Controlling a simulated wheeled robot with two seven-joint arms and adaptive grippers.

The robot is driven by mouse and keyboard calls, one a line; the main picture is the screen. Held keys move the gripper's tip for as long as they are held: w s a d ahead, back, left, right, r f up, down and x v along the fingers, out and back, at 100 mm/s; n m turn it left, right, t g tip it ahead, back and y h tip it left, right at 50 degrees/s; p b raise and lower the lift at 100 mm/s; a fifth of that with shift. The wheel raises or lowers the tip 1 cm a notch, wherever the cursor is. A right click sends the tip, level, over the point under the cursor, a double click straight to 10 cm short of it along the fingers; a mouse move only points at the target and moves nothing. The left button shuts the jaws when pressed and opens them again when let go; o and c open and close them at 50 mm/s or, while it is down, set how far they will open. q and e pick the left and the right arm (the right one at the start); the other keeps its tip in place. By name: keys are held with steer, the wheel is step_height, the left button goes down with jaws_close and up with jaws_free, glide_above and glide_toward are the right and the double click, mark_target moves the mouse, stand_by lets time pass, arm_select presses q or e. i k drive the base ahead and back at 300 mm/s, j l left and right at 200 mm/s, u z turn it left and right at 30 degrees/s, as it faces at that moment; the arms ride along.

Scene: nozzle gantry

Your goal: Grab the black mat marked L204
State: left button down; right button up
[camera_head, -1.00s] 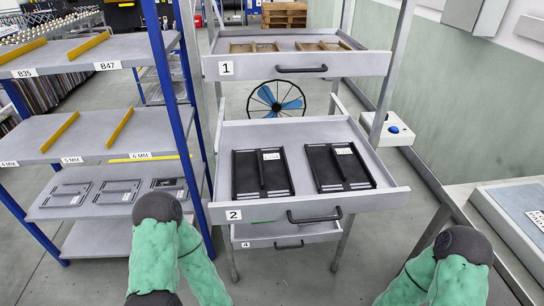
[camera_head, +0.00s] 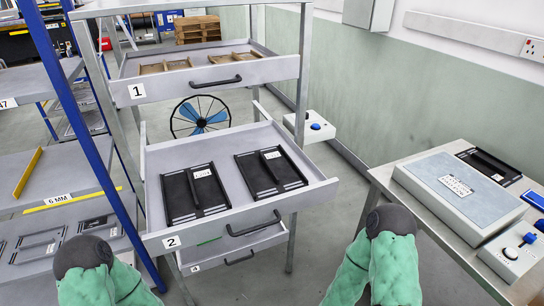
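Two black mats lie side by side in the open drawer marked 2 (camera_head: 160,231): a left mat (camera_head: 181,205) and a right mat (camera_head: 259,177). Each has a raised bar and a white label; the print is too small to read, so I cannot tell which is L204. A third black mat (camera_head: 508,178), also with a white label, lies on the right-hand table, partly hidden behind a grey box. My green-sleeved arms show at the bottom left and bottom centre-right, ending in dark round joints. Neither gripper shows, and neither arm touches a mat.
Drawer 1 (camera_head: 135,70) above is also open and holds brown pieces. A blue-post shelf rack (camera_head: 60,95) stands left. The table (camera_head: 395,185) at right carries a grey box (camera_head: 425,180) and a blue-button box (camera_head: 510,255). Floor shows between drawers and table.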

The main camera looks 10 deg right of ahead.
mark_target(193, 189)
steer(key=l+u, duration=0.2)
steer(key=u, duration=0.15)
steer(key=k+l+u, duration=0.1)
steer(key=u, duration=0.25)
steer(key=k+l+u, duration=0.1)
steer(key=l+u, duration=0.2)
